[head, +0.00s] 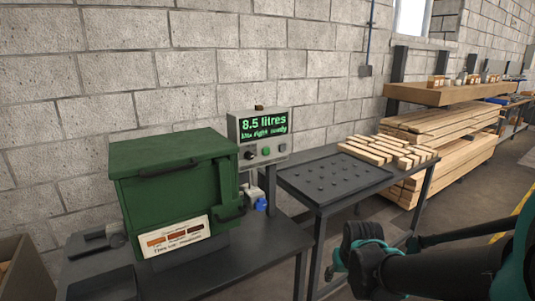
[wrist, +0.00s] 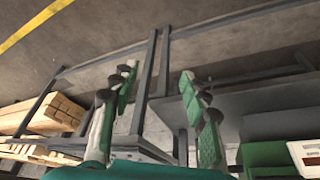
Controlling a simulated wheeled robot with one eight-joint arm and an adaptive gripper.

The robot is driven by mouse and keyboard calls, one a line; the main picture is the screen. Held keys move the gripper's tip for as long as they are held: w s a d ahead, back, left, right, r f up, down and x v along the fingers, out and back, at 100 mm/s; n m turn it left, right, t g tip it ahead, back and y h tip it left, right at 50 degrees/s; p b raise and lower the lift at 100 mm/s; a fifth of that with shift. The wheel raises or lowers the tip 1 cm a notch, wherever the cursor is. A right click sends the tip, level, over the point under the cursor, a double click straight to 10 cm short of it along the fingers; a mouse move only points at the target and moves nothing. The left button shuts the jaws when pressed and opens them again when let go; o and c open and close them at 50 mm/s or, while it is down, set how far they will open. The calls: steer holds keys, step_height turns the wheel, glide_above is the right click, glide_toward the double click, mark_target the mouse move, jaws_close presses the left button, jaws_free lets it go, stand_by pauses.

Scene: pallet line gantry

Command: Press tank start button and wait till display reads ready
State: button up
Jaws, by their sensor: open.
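A grey control box (head: 236,139) stands behind the green tank (head: 170,180), against the block wall. Its lit display (head: 263,124) reads "8.5 litres" in green, with a smaller second line that seems to end in "ready". Below the display are a black knob (head: 250,155), a green button (head: 266,151) and a pale round control (head: 282,147); I cannot read any label on them. My gripper (wrist: 160,80) is open and empty in the wrist view, apart from the box, with floor and bench frames beyond it. My arm is at the lower right in the head view.
A dark bench (head: 255,262) carries the tank. To its right a table (head: 318,205) holds a black studded tray (head: 332,160) and several wooden blocks (head: 385,150). Stacked timber (head: 440,165) stands behind. A cardboard box (head: 25,270) is at the lower left.

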jaws_close()
stand_by(1.3)
